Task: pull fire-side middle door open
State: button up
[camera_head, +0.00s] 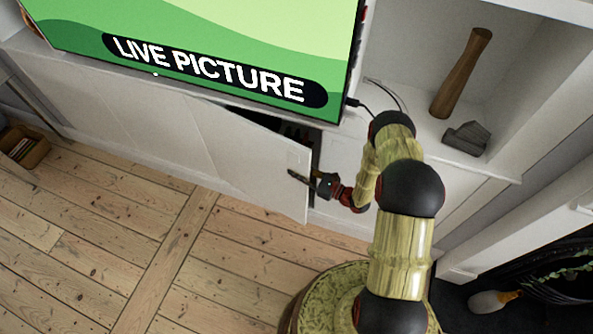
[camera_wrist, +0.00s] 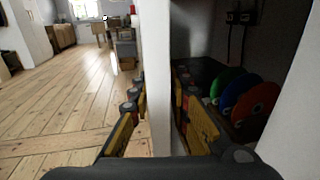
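The white cabinet door (camera_head: 251,157) below the screen stands ajar, its free right edge swung out from the cabinet front. In the wrist view, the door's edge (camera_wrist: 155,60) runs upright through the middle of the picture. My gripper (camera_head: 308,180) is at that free edge. In the wrist view my gripper (camera_wrist: 160,105) has one finger on the room side of the door and the other on the cabinet side. The fingers are spread apart with the door edge between them; firm contact is not visible.
Inside the cabinet are red, blue and green discs (camera_wrist: 247,98). A large screen (camera_head: 220,45) overhangs the cabinet. A wooden-handled hammer (camera_head: 463,80) is on the right shelf. A brown box (camera_head: 22,148) sits far left. The floorboards (camera_head: 150,235) before the door are clear.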

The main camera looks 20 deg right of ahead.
grip_shut()
dwell(0.6)
